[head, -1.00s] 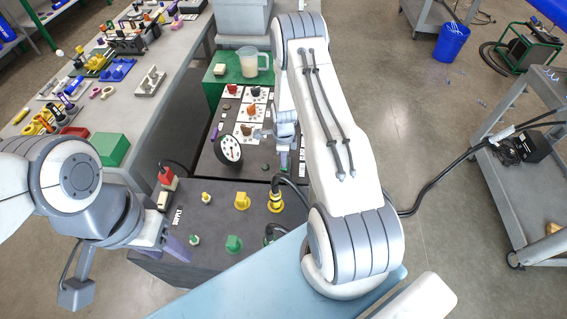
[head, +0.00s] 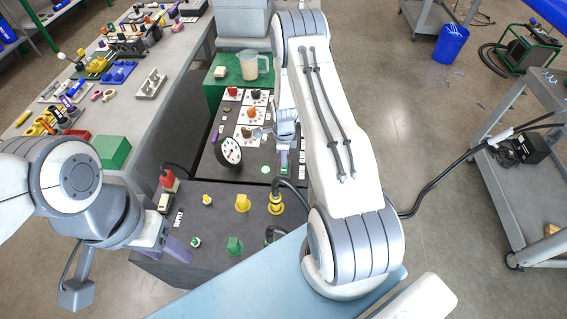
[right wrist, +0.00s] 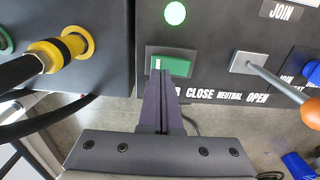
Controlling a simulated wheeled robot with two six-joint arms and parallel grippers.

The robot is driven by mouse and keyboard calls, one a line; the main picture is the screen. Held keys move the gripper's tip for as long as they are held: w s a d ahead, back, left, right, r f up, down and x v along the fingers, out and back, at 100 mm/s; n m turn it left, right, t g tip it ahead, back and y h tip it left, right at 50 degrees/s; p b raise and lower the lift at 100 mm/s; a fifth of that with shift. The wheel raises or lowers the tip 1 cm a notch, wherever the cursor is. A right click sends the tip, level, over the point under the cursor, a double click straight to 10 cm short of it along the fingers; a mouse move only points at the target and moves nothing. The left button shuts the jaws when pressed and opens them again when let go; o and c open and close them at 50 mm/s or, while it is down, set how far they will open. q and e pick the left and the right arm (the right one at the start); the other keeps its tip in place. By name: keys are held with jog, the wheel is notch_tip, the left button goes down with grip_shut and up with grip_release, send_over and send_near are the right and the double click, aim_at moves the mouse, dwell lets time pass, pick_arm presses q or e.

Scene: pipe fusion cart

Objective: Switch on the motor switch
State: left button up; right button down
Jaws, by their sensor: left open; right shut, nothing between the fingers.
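The motor switch is a green rocker (right wrist: 178,66) in a grey frame on the dark panel, with a white mark at its left end. Its label is mostly hidden behind my right gripper (right wrist: 162,78), which is shut and empty, its fingertips at the rocker's lower left edge. Whether they touch or press it I cannot tell. A round green lamp (right wrist: 175,13) above the switch is lit; it also shows pale green in the head view (head: 265,169). My left gripper (head: 177,246) is open and empty beside the supply box (head: 215,255).
Right of the switch are a lever with an orange handle (right wrist: 312,112) and the words CLOSE, NEUTRAL, OPEN. A yellow connector with a black cable (right wrist: 62,50) is at the left. A dial gauge (head: 229,151) stands on the panel. A grey bench (head: 150,110) lies to the left.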

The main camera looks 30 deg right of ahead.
aim_at(284, 170)
notch_tip(284, 170, up, 4)
jog(key=shift+r+p, duration=0.1)
jog(key=shift+p, duration=1.05)
